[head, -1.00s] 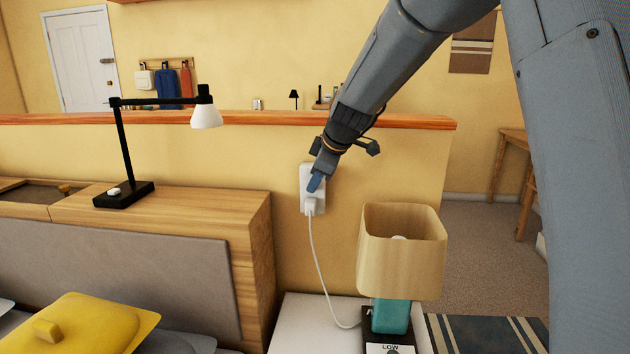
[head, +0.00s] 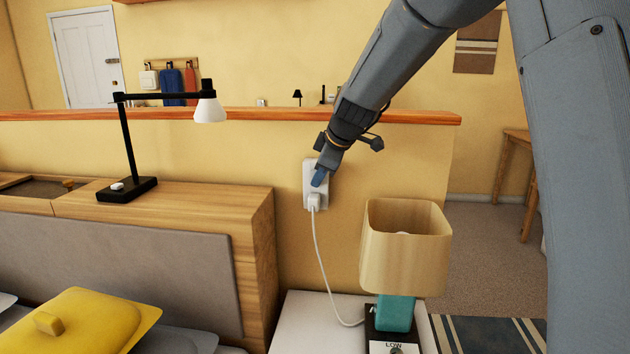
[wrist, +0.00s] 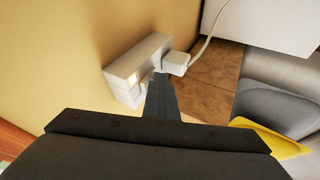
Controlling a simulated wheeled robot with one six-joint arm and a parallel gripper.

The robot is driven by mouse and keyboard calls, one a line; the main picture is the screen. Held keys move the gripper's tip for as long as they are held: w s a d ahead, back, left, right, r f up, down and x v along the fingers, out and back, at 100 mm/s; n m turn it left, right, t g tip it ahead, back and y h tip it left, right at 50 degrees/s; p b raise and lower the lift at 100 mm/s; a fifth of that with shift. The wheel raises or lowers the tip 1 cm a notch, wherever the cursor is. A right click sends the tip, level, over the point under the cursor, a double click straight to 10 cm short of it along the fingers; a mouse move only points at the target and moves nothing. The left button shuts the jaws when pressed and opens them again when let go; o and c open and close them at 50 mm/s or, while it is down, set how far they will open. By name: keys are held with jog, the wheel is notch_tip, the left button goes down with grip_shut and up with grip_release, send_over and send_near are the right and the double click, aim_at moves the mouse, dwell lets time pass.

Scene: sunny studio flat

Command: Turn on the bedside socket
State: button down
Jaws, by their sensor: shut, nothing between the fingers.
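The bedside socket (head: 309,187) is a white plate on the yellow half-wall above the bedside table. A white plug (head: 314,201) with a white cable sits in its lower part. My gripper (head: 318,180) is shut and empty, with its blue-grey fingertips at the front of the socket, just above the plug. In the wrist view the fingertips (wrist: 160,80) reach the socket (wrist: 140,70) beside the plug (wrist: 176,62). They hide part of its face, including any switch there. I cannot tell whether they touch it.
A lamp with a wooden shade (head: 404,250) and teal base stands on the white bedside table (head: 315,325), right of the cable. A black desk lamp (head: 128,150) stands on the wooden headboard shelf (head: 190,205).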

jog(key=shift+a+r+p, duration=0.1)
jog(key=shift+r+p, duration=0.2)
jog(key=shift+r, duration=0.6)
jog(key=shift+s, duration=0.1)
jog(key=shift+s, duration=0.3)
jog(key=s+a+b+v, duration=0.1)
jog(key=b+v, duration=0.1)
jog(key=v, duration=0.9)
jog(key=shift+s, duration=0.55)
